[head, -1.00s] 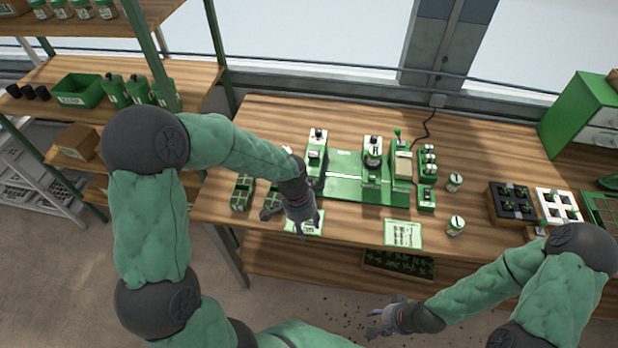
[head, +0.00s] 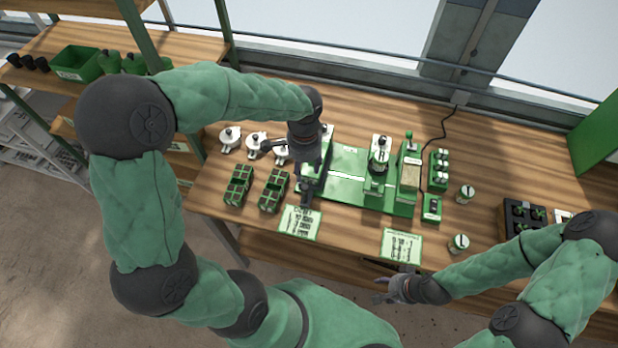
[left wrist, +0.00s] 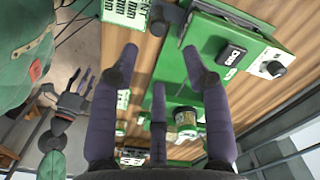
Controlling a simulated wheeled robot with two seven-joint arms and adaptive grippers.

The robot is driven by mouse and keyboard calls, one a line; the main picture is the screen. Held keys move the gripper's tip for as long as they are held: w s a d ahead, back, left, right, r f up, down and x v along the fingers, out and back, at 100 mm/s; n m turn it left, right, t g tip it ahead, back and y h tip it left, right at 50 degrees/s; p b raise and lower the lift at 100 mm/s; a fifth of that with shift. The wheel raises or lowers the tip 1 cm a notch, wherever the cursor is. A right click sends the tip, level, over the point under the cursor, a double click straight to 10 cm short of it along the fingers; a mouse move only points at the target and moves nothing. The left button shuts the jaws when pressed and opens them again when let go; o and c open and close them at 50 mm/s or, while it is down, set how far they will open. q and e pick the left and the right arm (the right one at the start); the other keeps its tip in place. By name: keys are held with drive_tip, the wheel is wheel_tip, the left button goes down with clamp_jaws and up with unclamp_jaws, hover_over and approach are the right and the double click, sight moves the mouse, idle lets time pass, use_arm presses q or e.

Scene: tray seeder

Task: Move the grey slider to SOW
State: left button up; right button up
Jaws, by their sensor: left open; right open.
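The green tray seeder (head: 345,190) stands on the wooden bench. My left gripper (head: 305,192) is open, over the front of its left-hand station, and partly hides it. In the left wrist view, the open fingers (left wrist: 162,62) point toward the green base (left wrist: 172,65), with nothing visible between them. I cannot make out the grey slider or the word SOW for certain. My right gripper (head: 386,290) is open and empty before the bench's front edge.
Two green cell blocks (head: 238,185) and several white lidded pots (head: 230,138) stand left of the seeder. Printed cards (head: 300,222) (head: 401,245) lie along the front edge. Small jars (head: 464,193) and a black tray (head: 524,215) are to the right.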

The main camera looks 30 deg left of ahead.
sight(305, 187)
use_arm(q)
wheel_tip(305, 187, down, 10)
drive_tip(key=shift+s+b, duration=0.15)
drive_tip(key=shift+b, duration=0.65)
clamp_jaws()
